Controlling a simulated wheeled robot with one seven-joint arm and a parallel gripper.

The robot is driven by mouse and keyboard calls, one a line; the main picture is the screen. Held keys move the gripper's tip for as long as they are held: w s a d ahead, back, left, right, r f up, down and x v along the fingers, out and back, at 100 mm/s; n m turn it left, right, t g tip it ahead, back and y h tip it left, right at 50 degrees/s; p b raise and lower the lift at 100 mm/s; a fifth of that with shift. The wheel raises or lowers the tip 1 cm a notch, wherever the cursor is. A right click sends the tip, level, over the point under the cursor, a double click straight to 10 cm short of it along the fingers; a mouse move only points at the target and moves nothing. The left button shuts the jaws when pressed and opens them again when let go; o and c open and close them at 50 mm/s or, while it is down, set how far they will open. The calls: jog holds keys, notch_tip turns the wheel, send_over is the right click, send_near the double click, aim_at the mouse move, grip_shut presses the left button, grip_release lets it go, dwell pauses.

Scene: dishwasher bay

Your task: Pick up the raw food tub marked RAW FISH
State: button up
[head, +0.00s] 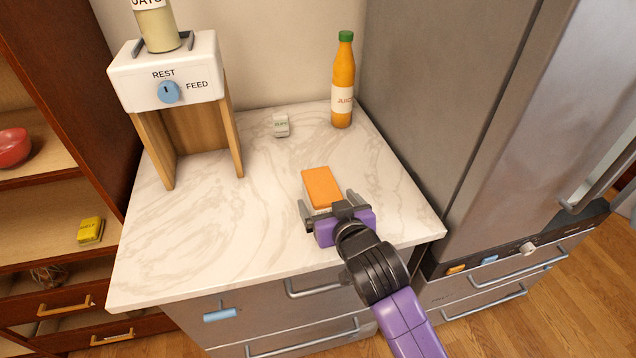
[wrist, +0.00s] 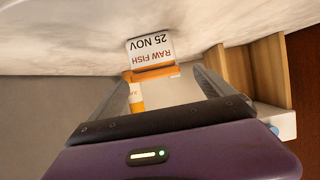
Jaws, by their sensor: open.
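The raw food tub (head: 322,187) stands on the marble counter with an orange lid on top and a pale body. In the wrist view, which is upside down, its white label (wrist: 150,50) reads RAW FISH, 25 NOV. My gripper (head: 330,203) is open at the tub's near side, with one finger toward its left and one toward its right. The fingers also show in the wrist view (wrist: 162,80), spread wider than the tub. I cannot tell how far they reach alongside it. Nothing is held.
The feeder (head: 165,75) with its REST/FEED dial stands at the back left of the counter (head: 190,230). An orange juice bottle (head: 343,85) and a small white box (head: 281,125) stand behind the tub. A grey fridge (head: 450,110) borders the right. The counter's left front is clear.

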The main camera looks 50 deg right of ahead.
aim_at(321, 190)
jog(key=x, duration=0.2)
jog(key=shift+w+d, duration=0.2)
jog(key=x, duration=0.2)
jog(key=p+x, duration=0.1)
jog(key=x, duration=0.2)
jog(key=shift+d+f+p, duration=0.25)
jog(key=shift+f+p, duration=0.05)
jog(key=shift+f, duration=0.2)
jog(key=shift+s, duration=0.1)
jog(key=c, duration=1.7)
jog(key=shift+c, duration=1.3)
jog(key=shift+r, duration=0.15)
